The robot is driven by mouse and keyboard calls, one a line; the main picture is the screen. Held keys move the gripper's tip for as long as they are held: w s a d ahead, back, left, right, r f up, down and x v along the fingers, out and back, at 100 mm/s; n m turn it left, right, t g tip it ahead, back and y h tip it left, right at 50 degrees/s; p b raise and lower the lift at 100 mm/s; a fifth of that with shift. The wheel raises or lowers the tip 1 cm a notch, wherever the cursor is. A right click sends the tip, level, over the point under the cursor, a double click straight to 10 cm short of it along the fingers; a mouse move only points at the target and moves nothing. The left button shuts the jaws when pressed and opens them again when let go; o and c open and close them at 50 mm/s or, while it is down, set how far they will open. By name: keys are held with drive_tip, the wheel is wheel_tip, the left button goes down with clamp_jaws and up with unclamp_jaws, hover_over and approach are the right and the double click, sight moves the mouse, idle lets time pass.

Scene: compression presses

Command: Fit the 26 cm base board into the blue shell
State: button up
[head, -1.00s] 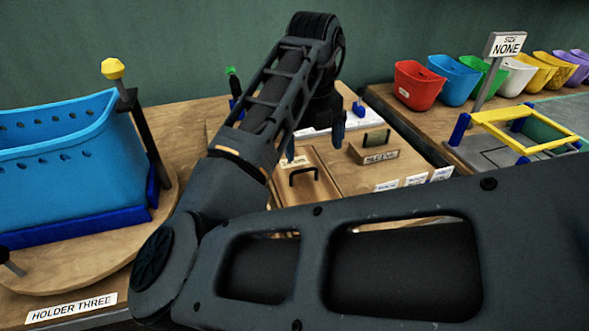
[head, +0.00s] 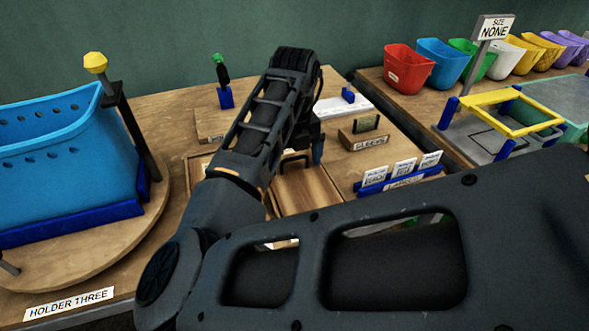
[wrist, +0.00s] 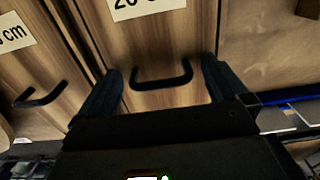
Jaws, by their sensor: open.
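The blue shell (head: 70,165) sits upright at the left in the head view, on the round wooden plate of holder three. A wooden board (head: 310,190) with a black handle lies on the bench just beyond my forearm. In the wrist view, a board (wrist: 155,50) carries a cut-off label that starts with 2, its second digit unclear. Its black handle (wrist: 162,80) lies between the two fingers of my gripper (wrist: 162,70), which is open. I cannot tell if the fingers touch the board. Much of my gripper is hidden behind my arm in the head view.
A second handled board (wrist: 40,75), its label ending in cm, lies close at the left in the wrist view. A block marked sleeve (head: 365,135) and a blue card rack (head: 400,175) stand right of the boards. Coloured bins (head: 410,68) line the right bench.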

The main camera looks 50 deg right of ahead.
drive_tip(key=c, duration=1.1)
drive_tip(key=shift+r, duration=0.1)
drive_tip(key=shift+r, duration=0.55)
wheel_tip(320, 180, up, 3)
drive_tip(key=shift+f+b, duration=0.15)
drive_tip(key=shift+b, duration=0.25)
drive_tip(key=shift+s+d+r, duration=0.9)
drive_tip(key=shift+s+r, duration=0.25)
drive_tip(key=shift+s, duration=0.6)
drive_tip(key=shift+s+d+r, duration=0.85)
drive_tip(key=shift+s+r, duration=0.35)
drive_tip(key=shift+s, duration=0.5)
drive_tip(key=shift+s+d+r, duration=0.9)
drive_tip(key=shift+s+r, duration=0.25)
drive_tip(key=shift+s, duration=0.6)
